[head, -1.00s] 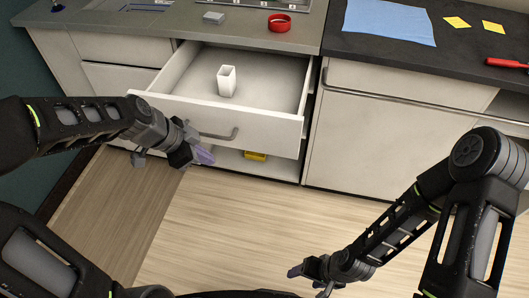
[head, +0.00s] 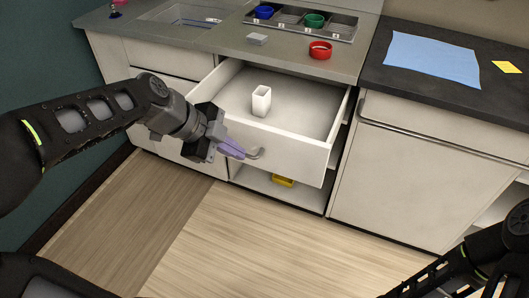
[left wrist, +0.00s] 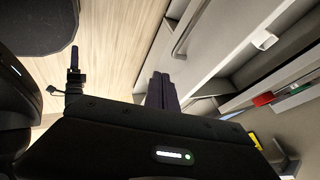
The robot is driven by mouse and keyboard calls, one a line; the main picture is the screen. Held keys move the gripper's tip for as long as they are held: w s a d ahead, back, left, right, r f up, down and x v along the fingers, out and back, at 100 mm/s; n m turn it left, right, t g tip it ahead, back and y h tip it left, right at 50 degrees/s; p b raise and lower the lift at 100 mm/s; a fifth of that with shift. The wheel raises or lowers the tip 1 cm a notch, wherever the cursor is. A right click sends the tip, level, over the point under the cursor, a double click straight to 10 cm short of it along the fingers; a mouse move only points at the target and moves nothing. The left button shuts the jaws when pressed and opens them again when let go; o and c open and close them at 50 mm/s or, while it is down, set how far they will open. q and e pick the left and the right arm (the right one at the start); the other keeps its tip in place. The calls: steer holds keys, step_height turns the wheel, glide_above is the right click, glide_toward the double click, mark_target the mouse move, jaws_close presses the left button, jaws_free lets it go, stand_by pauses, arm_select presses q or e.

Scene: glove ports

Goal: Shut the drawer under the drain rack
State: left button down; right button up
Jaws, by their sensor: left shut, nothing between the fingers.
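The white drawer (head: 318,158) stands pulled open under the grey counter, and its front also shows in the left wrist view (left wrist: 205,60). A small white cup (head: 261,101) stands upright inside it. The drawer's bar handle (head: 257,154) is partly hidden by my left gripper (head: 234,150). That gripper is shut and empty, its purple fingers at the left part of the drawer front, beside the handle; I cannot tell whether they touch. In the left wrist view the shut fingers (left wrist: 161,90) point toward the drawer front. I cannot make out a drain rack for certain. My right gripper is out of view.
On the counter are a red bowl (head: 320,50), a grey block (head: 257,39) and a steel tray (head: 342,32) with blue and green bowls. A yellow item (head: 282,181) lies on the shelf below the drawer. The floor in front is clear.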

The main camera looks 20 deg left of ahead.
arm_select(q)
glide_toward(274, 159)
step_height(274, 159, down, 4)
steer(key=s+d, duration=0.2)
steer(key=w+p, duration=0.1)
steer(key=w, duration=0.3)
steer(key=shift+d, duration=0.1)
steer(key=shift+w, duration=0.1)
